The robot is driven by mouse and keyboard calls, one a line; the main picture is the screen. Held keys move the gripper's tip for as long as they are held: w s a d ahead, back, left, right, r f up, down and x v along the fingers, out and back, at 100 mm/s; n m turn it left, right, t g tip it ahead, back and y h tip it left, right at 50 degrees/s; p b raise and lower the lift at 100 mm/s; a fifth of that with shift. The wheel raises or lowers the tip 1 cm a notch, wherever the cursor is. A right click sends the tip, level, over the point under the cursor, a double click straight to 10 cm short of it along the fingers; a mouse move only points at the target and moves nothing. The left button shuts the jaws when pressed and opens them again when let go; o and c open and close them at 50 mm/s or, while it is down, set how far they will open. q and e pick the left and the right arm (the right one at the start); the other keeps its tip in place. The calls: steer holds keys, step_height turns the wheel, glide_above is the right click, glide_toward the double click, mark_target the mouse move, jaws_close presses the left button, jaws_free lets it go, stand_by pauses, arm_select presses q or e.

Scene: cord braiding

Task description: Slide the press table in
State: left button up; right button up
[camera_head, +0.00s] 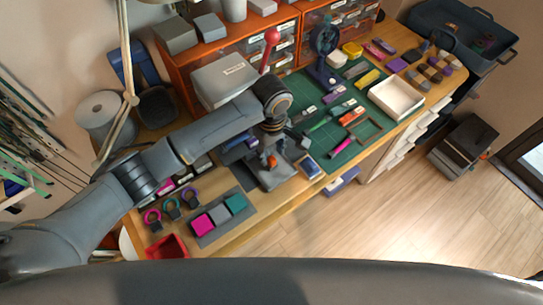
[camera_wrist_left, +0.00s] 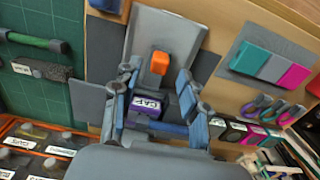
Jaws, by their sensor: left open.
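The grey press table (camera_head: 277,179) sits on the workbench below the press with the red-knobbed lever (camera_head: 272,37). In the left wrist view, the flat grey plate (camera_wrist_left: 172,25) carries an orange block (camera_wrist_left: 158,62), which also shows in the head view (camera_head: 271,161). A purple block with a white label (camera_wrist_left: 148,103) lies nearer the wrist. My left gripper (camera_wrist_left: 155,82) is open, with its fingers on either side of the purple block and the orange block just beyond the fingertips. I cannot tell whether a finger touches anything. My right gripper is not in view.
A green mat (camera_head: 330,125) with tools lies right of the press table. A grey board with coloured squares (camera_head: 220,215) and several ringed tools (camera_head: 173,209) lie to the left. A white tray (camera_head: 397,97) stands at the right. The bench's front edge is close.

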mark_target(272, 159)
arm_select(q)
steer(key=shift+f, duration=1.8)
jaws_close()
steer(key=shift+w+a+r+p, duration=0.2)
steer(key=shift+w+a+p, duration=0.1)
steer(key=shift+w, duration=0.1)
steer(key=shift+w+a+p, duration=0.45)
steer(key=shift+w+a, duration=0.15)
steer(key=shift+w, duration=0.35)
steer(key=shift+w+a+f, duration=0.15)
steer(key=shift+w+a, duration=0.25)
steer(key=shift+w, duration=0.05)
